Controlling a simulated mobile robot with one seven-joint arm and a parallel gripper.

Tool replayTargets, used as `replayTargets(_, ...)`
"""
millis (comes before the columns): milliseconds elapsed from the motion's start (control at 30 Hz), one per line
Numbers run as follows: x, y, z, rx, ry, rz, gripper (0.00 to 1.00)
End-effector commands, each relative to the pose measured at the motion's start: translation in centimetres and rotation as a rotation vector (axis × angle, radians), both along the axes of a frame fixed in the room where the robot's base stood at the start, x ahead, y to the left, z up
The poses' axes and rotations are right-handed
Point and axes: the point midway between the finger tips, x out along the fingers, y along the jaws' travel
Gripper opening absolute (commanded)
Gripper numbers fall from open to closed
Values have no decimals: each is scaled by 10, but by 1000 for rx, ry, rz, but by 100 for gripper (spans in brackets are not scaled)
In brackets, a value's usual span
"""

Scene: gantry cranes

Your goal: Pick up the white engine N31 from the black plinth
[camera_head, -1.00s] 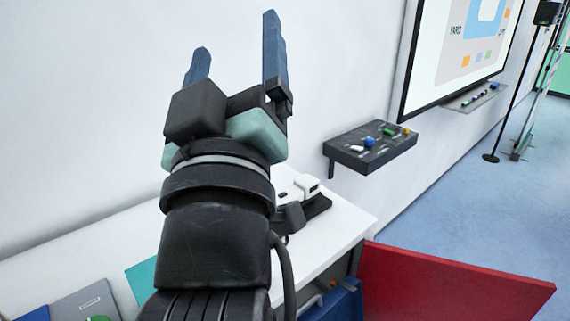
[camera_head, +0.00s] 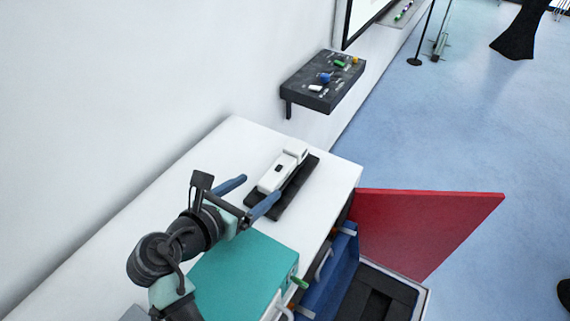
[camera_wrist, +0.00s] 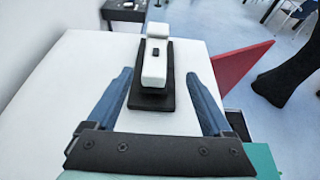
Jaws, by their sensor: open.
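The white engine (camera_head: 281,171) lies lengthwise on the low black plinth (camera_head: 302,187) on the white cabinet top. It has a small dark patch on top and a raised block at its far end. In the wrist view the engine (camera_wrist: 154,66) is ahead, centred between my fingers, and the black plinth (camera_wrist: 152,101) shows around it. My gripper (camera_head: 255,190) is open and empty, with blue fingers pointing at the engine's near end. In the wrist view my gripper (camera_wrist: 160,85) has one finger on each side of the plinth's near end. I cannot tell whether the fingers touch anything.
A teal box (camera_head: 240,275) stands on the near part of the white cabinet top (camera_head: 235,140). A dark wall shelf (camera_head: 325,82) with small coloured items is beyond it. A red panel (camera_head: 430,230) sticks out to the right, near an open blue drawer (camera_head: 337,270). The wall borders the left.

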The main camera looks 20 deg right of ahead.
Motion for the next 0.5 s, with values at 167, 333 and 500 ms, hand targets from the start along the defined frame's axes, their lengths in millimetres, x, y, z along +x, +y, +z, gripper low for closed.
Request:
replayTargets(167,20,-26,-11,2,-1,-3,85)
replayTargets(333,30,-37,-18,4,-5,0,85)
replayTargets(500,36,-43,-21,4,-5,0,85)
